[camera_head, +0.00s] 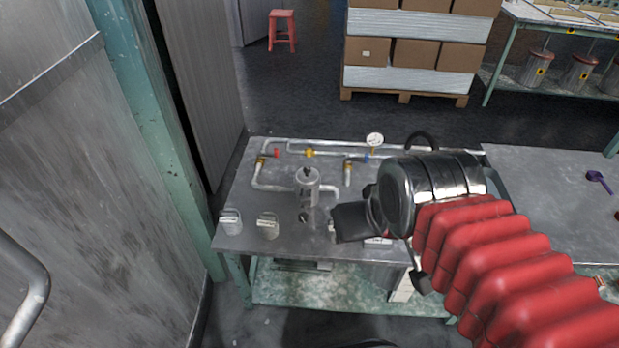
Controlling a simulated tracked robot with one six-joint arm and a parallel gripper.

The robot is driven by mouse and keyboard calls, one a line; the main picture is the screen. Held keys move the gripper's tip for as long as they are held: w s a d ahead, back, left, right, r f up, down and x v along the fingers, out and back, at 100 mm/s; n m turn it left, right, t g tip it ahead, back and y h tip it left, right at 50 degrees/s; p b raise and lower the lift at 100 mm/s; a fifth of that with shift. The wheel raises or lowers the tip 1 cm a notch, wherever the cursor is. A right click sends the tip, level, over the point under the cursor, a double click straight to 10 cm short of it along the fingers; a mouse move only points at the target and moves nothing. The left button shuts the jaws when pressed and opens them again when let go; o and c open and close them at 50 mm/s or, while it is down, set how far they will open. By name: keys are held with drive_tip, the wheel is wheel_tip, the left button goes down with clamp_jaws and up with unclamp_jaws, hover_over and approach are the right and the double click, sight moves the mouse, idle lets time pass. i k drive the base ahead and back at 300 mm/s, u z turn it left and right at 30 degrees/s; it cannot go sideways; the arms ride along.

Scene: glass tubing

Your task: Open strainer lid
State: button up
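The strainer (306,194) is an upright grey metal cylinder joined to pipework on the bench, left of centre in the head view. Its lid (307,174) sits on top, with a small dark fitting at its middle. It appears closed. My gripper (345,222) is a dark shape at the end of my red-sleeved arm, to the right of the strainer and nearer the camera. It appears apart from the lid. Its fingers are seen side-on and merge together, so whether they are open or shut cannot be told. My wrist hides part of the bench and pipes.
Pipes with a red valve (276,153), a yellow valve (310,153) and a gauge (375,140) run behind the strainer. Two grey containers (231,221) (268,225) stand at the bench's front left. A teal post (150,120) and grey panel flank the left side.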

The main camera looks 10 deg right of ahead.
sight(308, 179)
drive_tip(key=z, duration=0.3)
drive_tip(key=i, duration=0.35)
drive_tip(key=u, duration=1.5)
